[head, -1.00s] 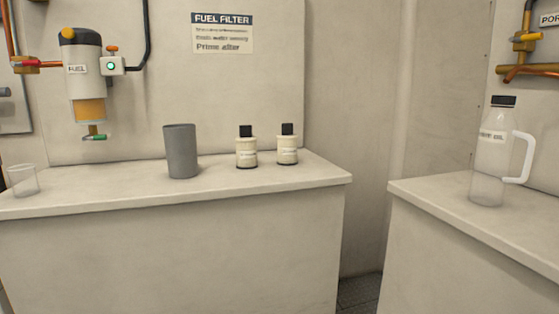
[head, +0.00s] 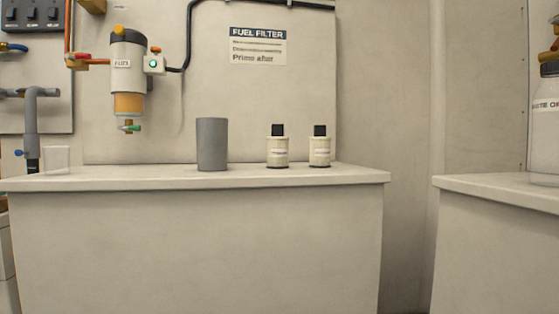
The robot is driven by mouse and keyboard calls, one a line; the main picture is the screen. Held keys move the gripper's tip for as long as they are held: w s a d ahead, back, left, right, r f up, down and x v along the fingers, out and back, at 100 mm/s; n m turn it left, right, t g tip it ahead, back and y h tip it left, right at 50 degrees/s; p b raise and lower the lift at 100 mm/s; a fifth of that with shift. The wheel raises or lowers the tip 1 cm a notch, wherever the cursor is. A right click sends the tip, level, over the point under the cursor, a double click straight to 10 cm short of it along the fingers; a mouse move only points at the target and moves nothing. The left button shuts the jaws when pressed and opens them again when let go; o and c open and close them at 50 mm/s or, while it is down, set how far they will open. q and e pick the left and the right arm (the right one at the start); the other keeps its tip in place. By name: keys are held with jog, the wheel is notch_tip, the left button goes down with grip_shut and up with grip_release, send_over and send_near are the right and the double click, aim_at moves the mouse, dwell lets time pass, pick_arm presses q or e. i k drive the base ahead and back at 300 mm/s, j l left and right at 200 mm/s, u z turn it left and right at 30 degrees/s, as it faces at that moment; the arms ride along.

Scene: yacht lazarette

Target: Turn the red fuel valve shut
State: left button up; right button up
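A small red handle (head: 71,58), which looks like the red fuel valve, sits on the copper pipe at the upper left of the head view. It is just left of the fuel filter (head: 127,75), which is labelled FUEL and has a clear amber bowl. The handle is small, and I cannot tell how far it is turned. Neither of my grippers is in view.
The counter (head: 200,181) below the filter holds a clear cup (head: 57,158), a grey cylinder (head: 212,145) and two cream bottles (head: 277,150) with black caps. A second counter (head: 500,188) at right holds a waste oil jug (head: 545,110). A gap separates the counters.

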aim_at(72, 58)
jog(key=u, duration=1.25)
